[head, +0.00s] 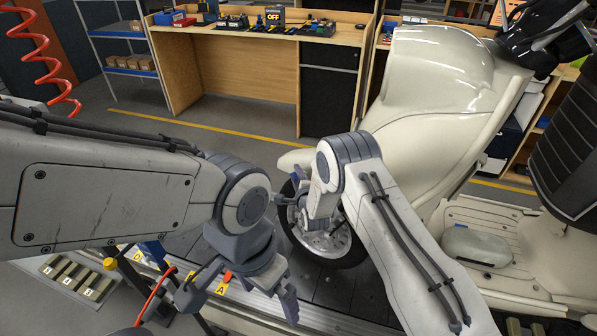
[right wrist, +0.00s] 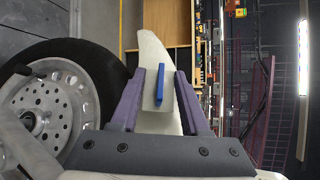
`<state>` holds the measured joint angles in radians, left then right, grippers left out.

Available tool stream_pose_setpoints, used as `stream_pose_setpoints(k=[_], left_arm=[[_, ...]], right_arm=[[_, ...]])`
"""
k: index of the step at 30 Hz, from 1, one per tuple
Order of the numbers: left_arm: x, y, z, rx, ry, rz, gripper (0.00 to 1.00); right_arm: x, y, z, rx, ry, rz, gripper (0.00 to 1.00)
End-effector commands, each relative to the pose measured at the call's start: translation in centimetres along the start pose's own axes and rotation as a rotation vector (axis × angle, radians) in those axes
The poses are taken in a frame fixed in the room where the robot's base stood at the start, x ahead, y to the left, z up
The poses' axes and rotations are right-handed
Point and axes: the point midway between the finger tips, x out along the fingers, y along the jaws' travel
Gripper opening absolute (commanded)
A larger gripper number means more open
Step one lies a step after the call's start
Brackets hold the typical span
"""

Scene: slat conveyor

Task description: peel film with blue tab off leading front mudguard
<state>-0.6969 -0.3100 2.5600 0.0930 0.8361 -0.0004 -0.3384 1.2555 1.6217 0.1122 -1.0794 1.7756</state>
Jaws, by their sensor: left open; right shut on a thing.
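The front mudguard (head: 292,161) of the cream scooter is partly hidden behind my right arm in the head view. The blue tab (right wrist: 159,85) stands out on the mudguard between those fingers. The film itself cannot be made out. My right gripper (head: 293,200) is beside the front wheel in the head view, its tips partly hidden. My left gripper (head: 287,290) is open and empty, lower and apart from the mudguard.
The front wheel (head: 325,240) stands on the slat conveyor (head: 345,290). The scooter's body (head: 430,95) fills the right side. A workbench (head: 235,75) stands behind, past a yellow floor line.

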Motion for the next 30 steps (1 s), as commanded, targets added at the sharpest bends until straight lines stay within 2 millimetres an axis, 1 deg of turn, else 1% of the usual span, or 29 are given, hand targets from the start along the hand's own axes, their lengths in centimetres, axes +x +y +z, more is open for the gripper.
stream_pose_setpoints(k=[1,3,13,17,26,30], left_arm=[[-0.6,0.0,0.0,0.0,0.0,0.0,1.0],[-0.9,0.1,-0.1,0.0,0.0,0.0,1.0],[-2.3,0.2,-0.1,0.0,0.0,0.0,1.0],[-2.4,0.2,-0.1,0.0,0.0,0.0,1.0],[-2.4,0.2,-0.1,0.0,0.0,0.0,1.0],[-2.9,0.2,-0.1,0.0,0.0,0.0,1.0]], right_arm=[[-0.5,-0.2,0.5,-0.001,-0.003,0.002,0.0],[-1.1,-0.3,1.0,-0.001,-0.004,0.002,0.0],[-3.6,-0.5,2.8,-0.001,-0.003,0.001,0.0],[-4.0,-0.5,3.0,-0.002,-0.003,0.001,0.0],[-4.1,-0.4,3.0,-0.001,-0.003,0.0,0.0],[-4.8,-0.6,3.6,-0.001,-0.004,0.001,0.0]])
